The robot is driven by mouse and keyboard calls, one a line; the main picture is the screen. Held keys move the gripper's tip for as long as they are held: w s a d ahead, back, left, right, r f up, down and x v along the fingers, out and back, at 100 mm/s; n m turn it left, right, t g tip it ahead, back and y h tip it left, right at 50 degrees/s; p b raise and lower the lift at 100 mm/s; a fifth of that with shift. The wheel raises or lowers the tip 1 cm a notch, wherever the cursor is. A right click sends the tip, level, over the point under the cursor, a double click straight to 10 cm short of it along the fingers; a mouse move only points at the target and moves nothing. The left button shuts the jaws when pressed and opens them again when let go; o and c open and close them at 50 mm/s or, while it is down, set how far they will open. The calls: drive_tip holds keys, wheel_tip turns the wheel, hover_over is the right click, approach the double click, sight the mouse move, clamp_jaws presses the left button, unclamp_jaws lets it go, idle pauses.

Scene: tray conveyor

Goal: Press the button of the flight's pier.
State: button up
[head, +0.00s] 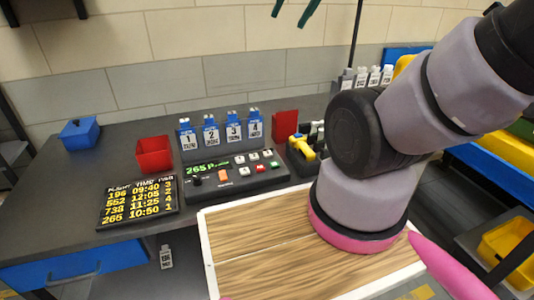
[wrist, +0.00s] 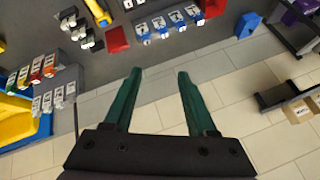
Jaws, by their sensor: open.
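The dark console (head: 235,175) stands on the counter in the head view. Its green display (head: 207,168) reads 265 and a letter P, the rest unclear. It carries several small white buttons (head: 240,160), a red one (head: 261,168), a green one (head: 275,165) and an orange piece (head: 222,176); their markings are too small to read. The flight board (head: 138,203) lists flight 265 at 10:50 with pier 1. My gripper (wrist: 158,72) is open and empty, its green fingers apart. Its fingertips also show at the head view's top edge (head: 290,18), high above and away from the console.
Blue tags numbered 1 to 4 (head: 210,136) stand behind the console. Red bins (head: 154,154), a blue bin (head: 79,133) and a yellow-handled tool (head: 302,148) are nearby. A wood-topped tray (head: 255,270) lies in front. The counter's left part is fairly clear.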

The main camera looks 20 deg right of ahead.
clamp_jaws()
idle(1.5)
